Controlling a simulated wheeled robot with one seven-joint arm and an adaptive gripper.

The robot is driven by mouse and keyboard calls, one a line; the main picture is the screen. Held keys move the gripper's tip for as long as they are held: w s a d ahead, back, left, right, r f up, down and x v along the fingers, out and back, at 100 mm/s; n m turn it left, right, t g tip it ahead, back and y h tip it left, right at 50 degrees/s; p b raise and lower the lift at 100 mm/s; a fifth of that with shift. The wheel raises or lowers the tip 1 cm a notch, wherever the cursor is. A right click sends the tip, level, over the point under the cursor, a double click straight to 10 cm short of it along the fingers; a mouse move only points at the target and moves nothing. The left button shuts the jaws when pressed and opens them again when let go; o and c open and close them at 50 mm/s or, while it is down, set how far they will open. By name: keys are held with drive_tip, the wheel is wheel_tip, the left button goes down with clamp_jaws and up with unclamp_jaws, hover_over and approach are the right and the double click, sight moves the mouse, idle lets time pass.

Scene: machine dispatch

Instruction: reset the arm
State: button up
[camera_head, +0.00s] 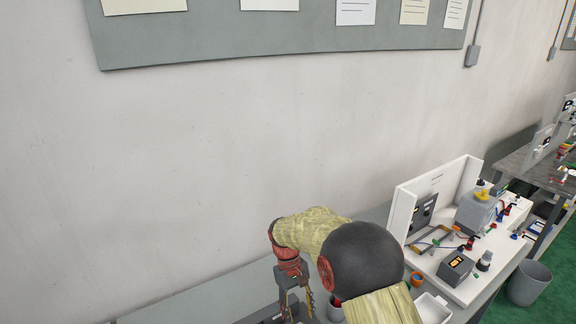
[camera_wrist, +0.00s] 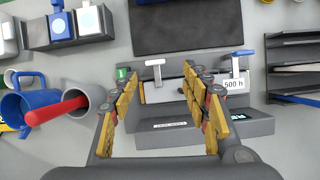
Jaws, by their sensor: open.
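My arm reaches over the bench in the head view, and my gripper (camera_head: 296,298) points down toward the grey bench top at the lower middle. In the wrist view my gripper (camera_wrist: 163,92) has its two yellow-padded fingers spread wide, with nothing held between them. A dark grey holder (camera_wrist: 165,143) lies beyond and between the fingers. A white T-shaped handle (camera_wrist: 155,68) and a blue-topped one (camera_wrist: 235,62) stand at it, with a "500 h" label (camera_wrist: 234,85) by the right finger. Parts of the holder are hidden by the fingers.
Left in the wrist view are a grey cup (camera_wrist: 82,100) with a red-handled thing and a blue mug (camera_wrist: 22,105). A dark rack (camera_wrist: 292,68) is at right, a black panel (camera_wrist: 185,25) at top. A white workstation (camera_head: 480,262) stands right in the head view.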

drive_tip(key=s+d+r+m+t+b, duration=0.1)
drive_tip(key=s+d+r+t+b, duration=0.2)
drive_tip(key=s, duration=0.5)
drive_tip(key=s+d+r+m+t+y+b, duration=0.1)
drive_tip(key=s+d+r+m+t+b, duration=0.1)
drive_tip(key=s+d+r+b, duration=0.3)
drive_tip(key=s+d+r+m+t+y+b, duration=0.1)
drive_tip(key=s+d+r+t+b, duration=0.3)
drive_tip(key=s, duration=0.9)
drive_tip(key=d+m+b, duration=0.1)
drive_tip(key=d, duration=0.2)
drive_tip(key=shift+d+b, duration=0.15)
drive_tip(key=shift+b, duration=0.2)
